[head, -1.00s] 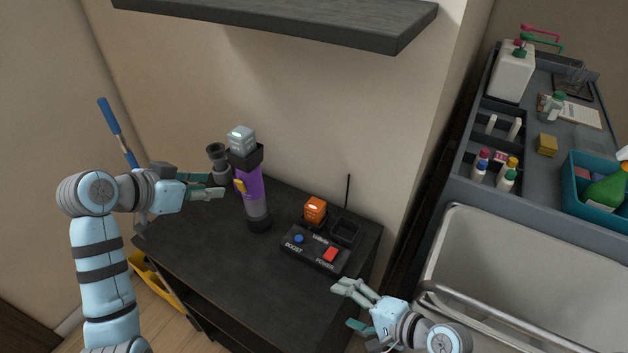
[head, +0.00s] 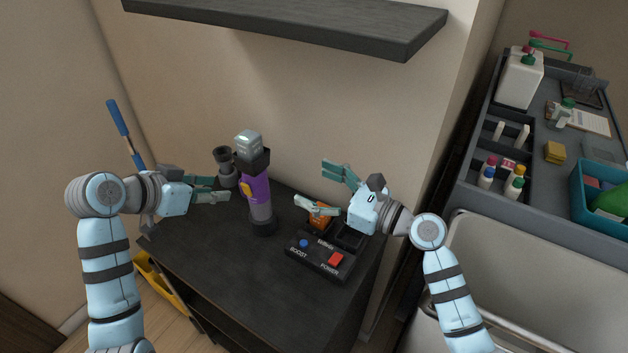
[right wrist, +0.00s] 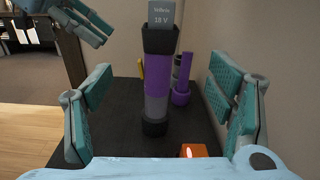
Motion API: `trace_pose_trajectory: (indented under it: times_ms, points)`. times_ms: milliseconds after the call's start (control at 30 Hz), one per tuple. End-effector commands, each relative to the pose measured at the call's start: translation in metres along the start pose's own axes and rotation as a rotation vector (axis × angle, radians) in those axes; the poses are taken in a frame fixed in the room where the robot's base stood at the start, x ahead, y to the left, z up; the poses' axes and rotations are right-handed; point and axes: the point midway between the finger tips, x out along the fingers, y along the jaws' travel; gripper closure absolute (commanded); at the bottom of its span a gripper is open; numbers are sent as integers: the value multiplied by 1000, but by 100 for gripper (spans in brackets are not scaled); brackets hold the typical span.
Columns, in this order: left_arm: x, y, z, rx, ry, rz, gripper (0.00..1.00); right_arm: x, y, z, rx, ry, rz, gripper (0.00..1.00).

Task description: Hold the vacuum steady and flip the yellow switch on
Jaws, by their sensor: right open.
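The vacuum (head: 255,188), purple with a grey battery on top, stands upright on the dark cabinet top. Its yellow switch (head: 245,189) is on the side facing my left gripper; it also shows in the right wrist view (right wrist: 140,67). I cannot tell the switch's position. My left gripper (head: 224,189) is open beside the vacuum, left of it and apart from it. My right gripper (head: 311,184) is open and empty, right of the vacuum and above the charger. In the right wrist view the vacuum (right wrist: 157,85) stands ahead, between the spread fingers but beyond them.
A dark nozzle (head: 224,160) stands behind the vacuum. A shelf (head: 300,22) hangs above. The cabinet top's front (head: 235,267) is clear.

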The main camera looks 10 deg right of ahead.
Motion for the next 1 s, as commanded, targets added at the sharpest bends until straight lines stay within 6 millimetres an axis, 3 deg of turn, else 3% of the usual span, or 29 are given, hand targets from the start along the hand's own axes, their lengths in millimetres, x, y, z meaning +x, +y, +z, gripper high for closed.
trace_pose_trajectory:
  times_ms: [167,600,767,1000]
  points:
    - [0,0,0,0,0,0,67,19,-2,5,63,-13,5,25]
    - [0,0,0,0,0,0,67,129,-1,5,58,-9,7,25]
    - [0,0,0,0,0,0,67,144,-1,5,57,-7,6,25]
    - [0,0,0,0,0,0,67,146,-1,4,55,-7,5,25]
